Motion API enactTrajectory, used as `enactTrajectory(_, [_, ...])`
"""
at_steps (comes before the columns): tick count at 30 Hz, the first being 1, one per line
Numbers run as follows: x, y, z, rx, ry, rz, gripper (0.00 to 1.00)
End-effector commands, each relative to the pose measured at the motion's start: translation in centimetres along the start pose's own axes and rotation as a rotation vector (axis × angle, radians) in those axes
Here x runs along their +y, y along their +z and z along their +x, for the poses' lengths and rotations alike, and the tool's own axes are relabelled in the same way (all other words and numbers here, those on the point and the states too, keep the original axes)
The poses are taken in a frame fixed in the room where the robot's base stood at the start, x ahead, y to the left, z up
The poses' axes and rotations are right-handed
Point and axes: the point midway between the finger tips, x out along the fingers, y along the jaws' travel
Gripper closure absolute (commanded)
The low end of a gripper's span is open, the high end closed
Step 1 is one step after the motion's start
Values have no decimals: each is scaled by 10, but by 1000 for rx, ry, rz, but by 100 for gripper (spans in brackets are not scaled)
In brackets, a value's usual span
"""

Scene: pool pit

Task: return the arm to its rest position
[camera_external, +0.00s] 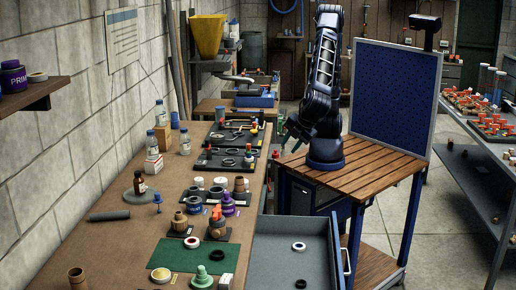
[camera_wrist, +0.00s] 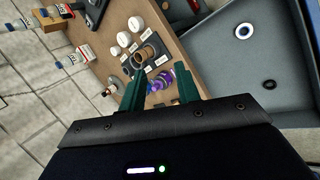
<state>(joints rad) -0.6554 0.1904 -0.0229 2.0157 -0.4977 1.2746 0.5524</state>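My arm (camera_external: 323,75) stands on a slatted wooden table, folded with its upper links raised and its wrist lowered to the left. My gripper (camera_wrist: 161,88) shows two green fingers set well apart in the wrist view, with nothing held between them. In the external view the gripper end (camera_external: 288,138) is small and dark, above the gap between the workbench and the wooden table. The wrist view looks down on the bench and drawer, which lie apart from the fingers.
The workbench (camera_external: 108,240) at left holds jars, bottles, fittings and a green mat (camera_external: 228,257). An open grey drawer (camera_external: 270,248) holds a white ring (camera_external: 299,246) and a dark ring. A blue panel (camera_external: 393,95) stands behind my arm to the right. Shelves line the right side.

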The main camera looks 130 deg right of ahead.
Motion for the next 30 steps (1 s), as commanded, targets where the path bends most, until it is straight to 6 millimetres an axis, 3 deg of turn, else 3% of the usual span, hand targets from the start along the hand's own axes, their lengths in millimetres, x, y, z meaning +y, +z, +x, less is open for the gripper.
enactTrajectory(1, [16,10,-1,2,-29,18,68])
enactTrajectory(6, [57,43,1,15,-117,57,68])
enactTrajectory(15, [113,106,6,67,-257,132,68])
enactTrajectory(21, [139,150,10,120,-335,187,68])
enactTrajectory(30, [162,215,19,222,-424,274,68])
